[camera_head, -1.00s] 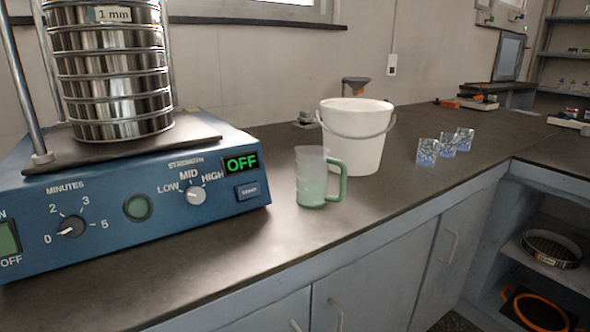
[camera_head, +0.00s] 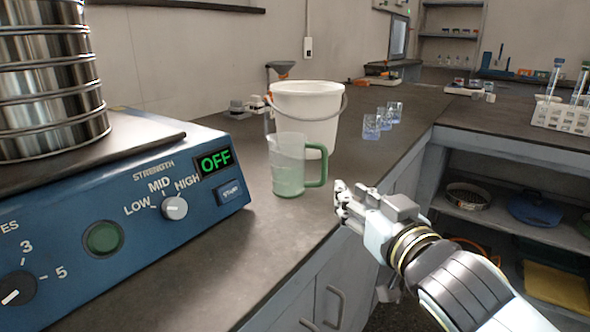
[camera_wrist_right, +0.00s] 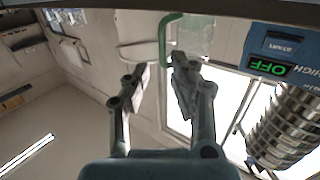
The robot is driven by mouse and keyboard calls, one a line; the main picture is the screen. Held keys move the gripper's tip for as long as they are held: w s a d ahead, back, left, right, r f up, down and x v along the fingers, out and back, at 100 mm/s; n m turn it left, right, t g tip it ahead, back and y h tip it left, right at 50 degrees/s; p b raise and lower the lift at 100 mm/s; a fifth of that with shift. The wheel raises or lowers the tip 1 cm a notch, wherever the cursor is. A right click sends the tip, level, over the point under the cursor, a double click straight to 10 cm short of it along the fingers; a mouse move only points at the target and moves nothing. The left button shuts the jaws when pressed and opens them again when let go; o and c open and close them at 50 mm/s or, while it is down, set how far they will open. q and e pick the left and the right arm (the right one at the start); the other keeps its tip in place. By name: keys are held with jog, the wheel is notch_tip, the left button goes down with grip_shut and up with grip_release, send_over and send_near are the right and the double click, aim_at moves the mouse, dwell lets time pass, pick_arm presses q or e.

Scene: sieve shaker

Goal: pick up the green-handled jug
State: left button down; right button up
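The jug (camera_head: 287,170) is clear with a green tint and a green handle (camera_head: 318,166) on its right side. It stands upright on the dark bench, in front of a white bucket. My right gripper (camera_head: 343,204) is just right of the handle and apart from it. In the right wrist view the gripper (camera_wrist_right: 160,75) has its two fingers spread with nothing between them. The green handle (camera_wrist_right: 163,38) shows beyond the gap there, and part of the jug body (camera_wrist_right: 195,36) is beside it. My left gripper is not in view.
A blue sieve shaker (camera_head: 130,215) reading OFF stands close on the left with stacked metal sieves (camera_head: 45,85). The white bucket (camera_head: 308,108) is right behind the jug. Several small beakers (camera_head: 372,125) stand farther right. The bench front edge runs below my right gripper.

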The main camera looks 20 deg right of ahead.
aim_at(326, 166)
jog(key=shift+t+y, duration=0.3)
jog(key=w, duration=0.3)
jog(key=w+r+p, duration=0.1)
jog(key=w, duration=0.1)
jog(key=shift+a, duration=0.1)
jog(key=w, duration=0.6)
jog(key=shift+d+f+p, duration=0.15)
jog(key=shift+d+p, duration=0.2)
grip_shut()
